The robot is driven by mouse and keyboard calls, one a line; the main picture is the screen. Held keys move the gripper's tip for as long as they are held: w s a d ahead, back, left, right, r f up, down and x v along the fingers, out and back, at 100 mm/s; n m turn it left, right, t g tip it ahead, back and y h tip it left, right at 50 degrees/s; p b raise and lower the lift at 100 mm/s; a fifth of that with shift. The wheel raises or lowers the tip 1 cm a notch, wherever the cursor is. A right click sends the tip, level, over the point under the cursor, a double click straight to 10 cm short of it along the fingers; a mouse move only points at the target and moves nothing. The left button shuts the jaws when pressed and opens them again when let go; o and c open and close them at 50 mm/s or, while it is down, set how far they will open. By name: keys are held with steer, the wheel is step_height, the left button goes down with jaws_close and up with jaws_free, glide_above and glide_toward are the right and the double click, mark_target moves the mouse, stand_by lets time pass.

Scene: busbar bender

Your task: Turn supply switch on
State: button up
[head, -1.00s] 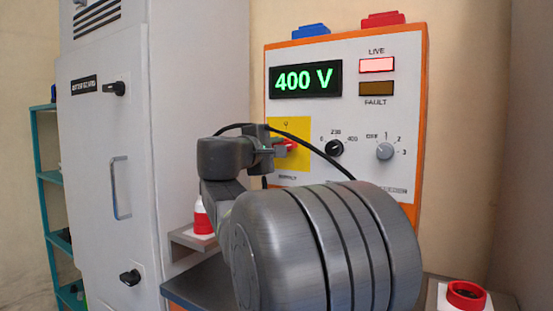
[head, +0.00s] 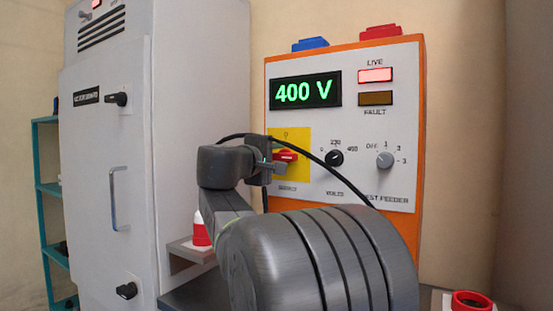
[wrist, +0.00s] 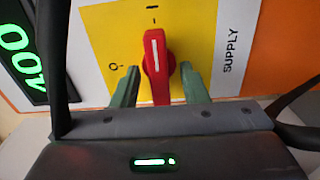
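The red supply switch handle (wrist: 157,65) sits on a yellow plate (wrist: 192,22) of the panel. In the wrist view its white line points at the I mark (wrist: 152,8), and the O mark (wrist: 113,66) lies to its left. In the head view the handle (head: 285,155) lies about level. My gripper (wrist: 158,88) is open, with one green finger on each side of the handle's lower end. A gap shows at the left finger; whether the right finger touches is unclear. The display (head: 306,91) reads 400 V and the LIVE lamp (head: 375,75) is lit.
A black volts knob (head: 334,158) and a grey test feeder knob (head: 385,160) stand to the right of the switch. A black cable (head: 330,160) crosses the panel. A grey cabinet (head: 165,150) stands at the left. The FAULT lamp (head: 375,98) is dark.

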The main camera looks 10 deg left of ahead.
steer(key=p+v, duration=0.2)
steer(key=v, duration=1.2)
steer(key=shift+w, duration=0.15)
steer(key=b+x, duration=0.2)
steer(key=x, duration=1.1)
steer(key=shift+w+d, duration=0.2)
steer(key=shift+w, duration=0.15)
